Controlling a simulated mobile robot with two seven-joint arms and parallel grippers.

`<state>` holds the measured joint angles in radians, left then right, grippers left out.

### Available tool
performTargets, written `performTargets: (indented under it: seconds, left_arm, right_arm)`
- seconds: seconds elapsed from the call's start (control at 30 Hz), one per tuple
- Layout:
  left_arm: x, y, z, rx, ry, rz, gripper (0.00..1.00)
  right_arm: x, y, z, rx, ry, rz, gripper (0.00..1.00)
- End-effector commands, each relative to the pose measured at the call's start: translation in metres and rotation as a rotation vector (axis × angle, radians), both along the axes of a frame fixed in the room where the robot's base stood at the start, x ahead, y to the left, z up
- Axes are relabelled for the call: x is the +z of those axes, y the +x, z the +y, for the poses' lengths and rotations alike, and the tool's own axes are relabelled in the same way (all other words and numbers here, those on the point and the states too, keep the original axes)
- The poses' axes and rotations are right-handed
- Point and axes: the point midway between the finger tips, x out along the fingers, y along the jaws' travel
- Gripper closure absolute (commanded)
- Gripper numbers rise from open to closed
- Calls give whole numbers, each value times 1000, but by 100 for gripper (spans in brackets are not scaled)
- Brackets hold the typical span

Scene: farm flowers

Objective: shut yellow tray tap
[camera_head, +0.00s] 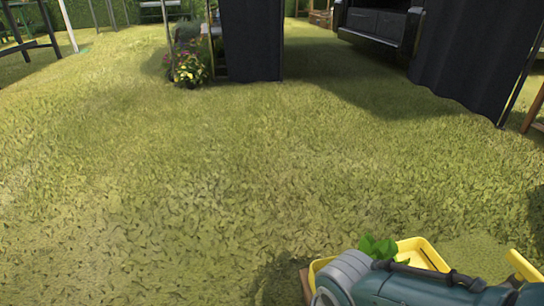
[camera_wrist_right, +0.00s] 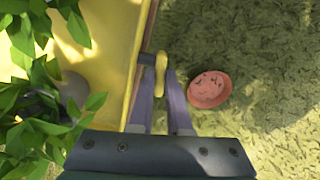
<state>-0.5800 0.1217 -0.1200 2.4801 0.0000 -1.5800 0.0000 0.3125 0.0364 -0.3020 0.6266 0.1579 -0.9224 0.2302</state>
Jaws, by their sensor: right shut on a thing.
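The yellow tray (camera_head: 425,250) is at the bottom right of the head view, with green leaves in it and my right arm covering much of it. In the right wrist view the yellow tray (camera_wrist_right: 110,75) fills the left side. A tap with a dark stem and a yellow handle (camera_wrist_right: 161,66) sticks out from its side. My right gripper (camera_wrist_right: 160,88) is shut on the yellow handle, which sits between its fingertips. The tap and fingers are hidden in the head view. My left gripper is not in view.
Leafy plants (camera_wrist_right: 45,100) hang over the tray close to my right gripper. A round reddish dish (camera_wrist_right: 209,89) lies on the grass beyond the tray. Potted flowers (camera_head: 188,68) and dark panels (camera_head: 251,40) stand further back. The grass between is open.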

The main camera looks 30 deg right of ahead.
Motion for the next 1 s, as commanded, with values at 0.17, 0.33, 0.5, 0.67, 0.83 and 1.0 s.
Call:
performTargets:
  seconds: [0.17, 0.33, 0.5, 0.67, 0.83, 1.0]
  left_arm:
    - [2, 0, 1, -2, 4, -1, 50]
    - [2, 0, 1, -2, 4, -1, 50]
    - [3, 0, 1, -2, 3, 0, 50]
    - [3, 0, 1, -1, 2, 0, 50]
    - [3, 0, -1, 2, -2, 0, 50]
    - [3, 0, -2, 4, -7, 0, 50]
  right_arm:
    - [0, 0, 0, -102, 0, 0, 100]
    - [-1, 0, 0, -165, 0, -1, 100]
    - [-1, 0, -1, -196, -1, 0, 100]
    - [-1, 0, -1, -205, -1, 0, 100]
    - [-1, 0, -1, -206, -1, -1, 100]
    - [-1, 0, -1, -205, -1, 0, 78]
